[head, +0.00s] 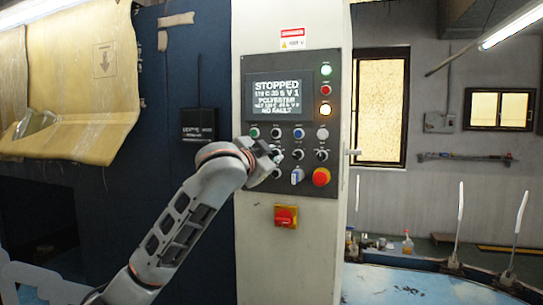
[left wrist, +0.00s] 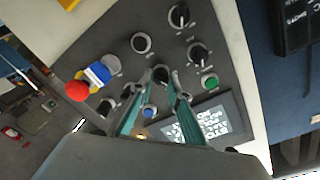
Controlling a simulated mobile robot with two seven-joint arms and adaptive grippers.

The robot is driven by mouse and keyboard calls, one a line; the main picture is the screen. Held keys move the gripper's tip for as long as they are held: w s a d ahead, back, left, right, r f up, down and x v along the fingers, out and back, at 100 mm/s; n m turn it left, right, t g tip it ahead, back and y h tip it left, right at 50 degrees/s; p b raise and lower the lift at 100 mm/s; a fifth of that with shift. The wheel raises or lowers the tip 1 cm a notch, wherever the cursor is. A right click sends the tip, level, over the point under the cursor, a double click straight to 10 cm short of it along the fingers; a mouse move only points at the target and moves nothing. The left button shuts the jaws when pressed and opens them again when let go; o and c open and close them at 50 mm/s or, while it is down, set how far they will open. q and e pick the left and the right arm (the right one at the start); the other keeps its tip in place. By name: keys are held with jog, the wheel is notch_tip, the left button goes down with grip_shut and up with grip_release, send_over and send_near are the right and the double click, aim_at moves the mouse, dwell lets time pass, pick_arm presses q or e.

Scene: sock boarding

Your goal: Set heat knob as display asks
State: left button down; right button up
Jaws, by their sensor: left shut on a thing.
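The dark control panel (head: 330,100) carries a display (head: 278,95) reading STOPPED, POLYESTER and NO FAULT; its number lines are too small to read surely. My left gripper (head: 275,153) is at the left part of the knob rows and covers some of them. In the left wrist view its two teal fingers (left wrist: 163,84) are shut on a black knob (left wrist: 161,74). The knob's label and pointer cannot be read. Other black knobs (left wrist: 180,15) and (left wrist: 197,52) stand nearby. The display (left wrist: 215,120) shows there too, tilted. My right gripper is not in view.
A red emergency button (head: 321,177) and a blue-and-white switch (head: 297,176) sit low on the panel. Green, red and amber lamps (head: 326,90) line its right side. A red-and-yellow switch (head: 286,216) is below. A black box (head: 199,126) hangs to the left.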

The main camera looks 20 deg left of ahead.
pick_arm(q)
jog(key=m, duration=0.4)
jog(key=shift+r, duration=0.1)
jog(key=m, duration=0.4)
jog(key=shift+m+y, duration=0.3)
jog(key=shift+m, duration=0.1)
jog(key=m, duration=0.4)
jog(key=shift+m, duration=2.2)
jog(key=c, duration=1.9)
grip_release()
jog(key=shift+d+f, duration=0.1)
jog(key=shift+f, duration=0.1)
jog(key=shift+s, duration=0.1)
